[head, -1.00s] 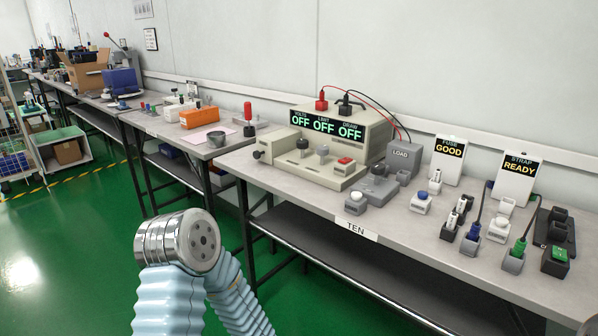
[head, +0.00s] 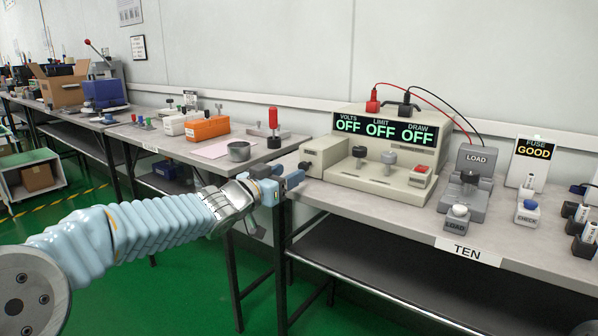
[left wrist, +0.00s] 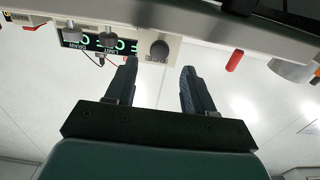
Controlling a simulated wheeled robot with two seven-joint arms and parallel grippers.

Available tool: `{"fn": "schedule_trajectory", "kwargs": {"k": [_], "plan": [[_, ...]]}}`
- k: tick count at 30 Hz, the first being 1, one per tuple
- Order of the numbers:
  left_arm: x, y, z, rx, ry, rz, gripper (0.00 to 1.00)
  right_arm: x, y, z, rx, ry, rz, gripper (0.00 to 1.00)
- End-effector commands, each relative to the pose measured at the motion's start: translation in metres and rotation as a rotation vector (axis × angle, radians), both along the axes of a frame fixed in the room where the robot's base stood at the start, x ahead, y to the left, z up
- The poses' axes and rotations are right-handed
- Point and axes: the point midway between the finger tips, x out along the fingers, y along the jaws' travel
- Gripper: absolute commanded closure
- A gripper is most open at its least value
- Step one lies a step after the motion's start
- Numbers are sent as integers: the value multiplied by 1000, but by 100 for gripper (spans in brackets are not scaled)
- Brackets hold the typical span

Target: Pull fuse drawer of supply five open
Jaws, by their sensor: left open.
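The beige power supply (head: 385,150) stands on the bench labelled TEN, its display reading OFF three times. A beige box with a small dark knob, the fuse drawer (head: 324,152), sits at its left end and looks closed. In the left wrist view the picture is upside down; the drawer's round dark knob (left wrist: 160,50) shows between and beyond the fingers. My left gripper (head: 292,180) is just left of the drawer near the bench edge, and seems not to touch it. In the left wrist view the gripper (left wrist: 158,78) is open and empty. My right gripper is not seen.
A grey load unit (head: 475,165), a fuse checker sign reading GOOD (head: 530,160) and a CHECK button (head: 527,210) stand to the right.

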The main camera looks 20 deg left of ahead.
Motion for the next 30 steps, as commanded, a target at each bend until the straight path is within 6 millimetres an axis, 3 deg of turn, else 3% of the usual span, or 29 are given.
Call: {"fn": "schedule_trajectory", "kwargs": {"k": [3,9,20,30], "plan": [[24,-9,-1,-1,0,-1,46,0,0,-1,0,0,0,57],[47,-17,-1,-1,1,1,46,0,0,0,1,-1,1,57],[53,-19,-1,-1,1,1,46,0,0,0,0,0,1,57],[53,-19,-1,-1,1,1,97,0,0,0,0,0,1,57]]}}
